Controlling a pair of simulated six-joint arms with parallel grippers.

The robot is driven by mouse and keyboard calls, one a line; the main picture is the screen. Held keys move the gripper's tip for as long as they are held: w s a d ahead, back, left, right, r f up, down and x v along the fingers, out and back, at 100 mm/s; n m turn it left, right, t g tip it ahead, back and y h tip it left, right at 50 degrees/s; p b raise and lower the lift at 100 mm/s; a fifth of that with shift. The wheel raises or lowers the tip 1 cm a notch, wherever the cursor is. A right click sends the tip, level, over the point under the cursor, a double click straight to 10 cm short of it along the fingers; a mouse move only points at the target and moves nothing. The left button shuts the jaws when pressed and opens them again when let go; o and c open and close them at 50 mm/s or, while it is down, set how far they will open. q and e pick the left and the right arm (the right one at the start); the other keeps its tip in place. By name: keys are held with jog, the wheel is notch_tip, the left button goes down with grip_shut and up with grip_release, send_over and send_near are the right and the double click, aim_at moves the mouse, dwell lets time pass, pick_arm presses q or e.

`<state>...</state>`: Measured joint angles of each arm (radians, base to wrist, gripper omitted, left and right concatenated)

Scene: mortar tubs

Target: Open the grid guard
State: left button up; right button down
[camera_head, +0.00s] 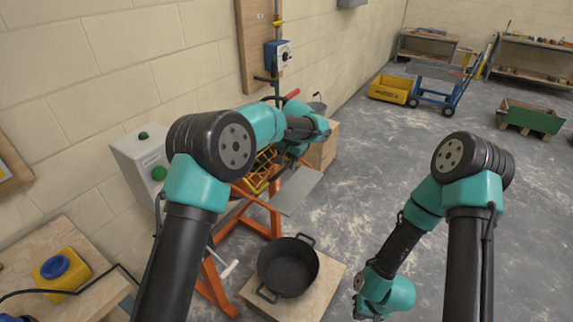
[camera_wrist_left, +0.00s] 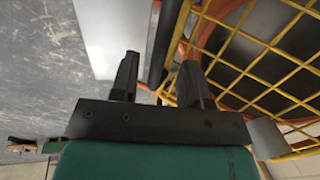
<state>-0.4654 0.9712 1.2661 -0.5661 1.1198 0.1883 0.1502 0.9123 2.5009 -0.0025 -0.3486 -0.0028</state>
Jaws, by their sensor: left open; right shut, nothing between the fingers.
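The grid guard (camera_head: 262,172), a yellow wire mesh, lies over the orange mixer frame, partly hidden behind my left arm. In the left wrist view the guard (camera_wrist_left: 268,62) fills the right side, looking closed over a dark drum. My left gripper (camera_head: 318,130) is beside the guard in the head view, its fingers hard to make out. In the left wrist view the left gripper (camera_wrist_left: 158,80) is open, with a dark bar and the guard's edge just beyond its fingers; contact cannot be told. My right gripper (camera_head: 367,313) is low at the bottom edge, shut and empty, mostly cut off.
A black pot (camera_head: 288,268) stands on a wooden board below the mixer. A grey plate (camera_head: 297,190) juts out beside the guard. A grey box with green buttons (camera_head: 147,165) is left of the mixer.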

pick_arm(q)
jog(key=shift+w+a+f, duration=0.1)
jog(key=shift+a+f, duration=0.05)
jog(key=shift+f, duration=0.7)
grip_shut()
